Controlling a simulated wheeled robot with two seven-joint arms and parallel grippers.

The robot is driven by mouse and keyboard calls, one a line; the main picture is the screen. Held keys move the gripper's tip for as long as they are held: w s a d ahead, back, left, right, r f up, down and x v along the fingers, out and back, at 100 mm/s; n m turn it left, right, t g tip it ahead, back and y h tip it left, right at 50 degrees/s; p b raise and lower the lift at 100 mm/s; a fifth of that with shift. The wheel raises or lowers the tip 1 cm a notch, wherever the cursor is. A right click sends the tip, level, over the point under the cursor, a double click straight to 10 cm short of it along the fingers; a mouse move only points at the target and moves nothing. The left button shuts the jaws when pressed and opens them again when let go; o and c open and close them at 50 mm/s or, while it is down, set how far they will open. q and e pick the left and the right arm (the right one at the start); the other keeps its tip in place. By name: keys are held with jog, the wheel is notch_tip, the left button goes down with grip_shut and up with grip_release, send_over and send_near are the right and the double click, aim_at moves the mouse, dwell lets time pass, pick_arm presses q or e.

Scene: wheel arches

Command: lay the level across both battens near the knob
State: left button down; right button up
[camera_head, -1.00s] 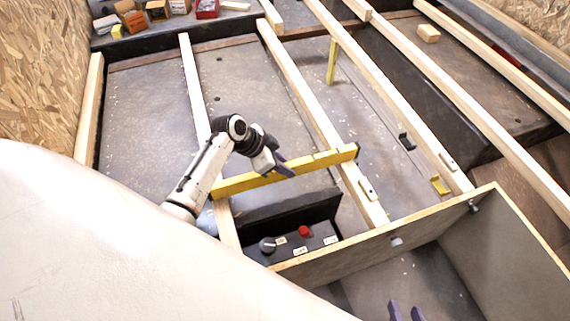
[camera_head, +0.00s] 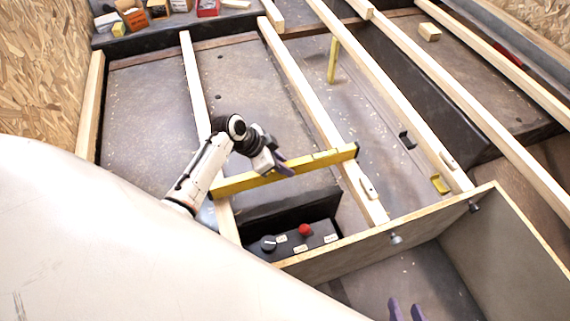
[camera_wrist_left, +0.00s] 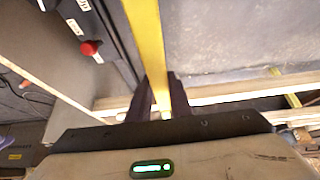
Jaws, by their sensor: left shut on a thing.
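The yellow level (camera_head: 240,182) spans the left batten (camera_head: 194,85) and the middle batten (camera_head: 297,88), its right end past the middle one. I cannot tell whether it touches both. In the left wrist view the level (camera_wrist_left: 146,35) runs between the dark fingers of that gripper (camera_wrist_left: 160,98).
The control box also bears a red button (camera_head: 305,230). A wooden partition (camera_head: 350,252) stands to its right. A yellow upright stick (camera_head: 333,60) stands beyond the middle batten. Small boxes (camera_head: 132,14) lie at the far left. More battens run along the right.

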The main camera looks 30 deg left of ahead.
pick_arm(q)
jog(key=c, duration=1.5)
grip_release()
jog(key=shift+c, duration=0.2)
jog(key=p+v, duration=0.3)
jog(key=v, duration=0.6)
jog(key=shift+r, duration=0.2)
jog(key=shift+s+a+r, duration=0.2)
jog(key=shift+s+r, duration=0.05)
jog(key=shift+r, duration=0.15)
pick_arm(e)
jog(key=shift+d+r+n+g, duration=0.3)
jog(key=shift+d+r, duration=0.05)
jog(key=shift+r, duration=0.15)
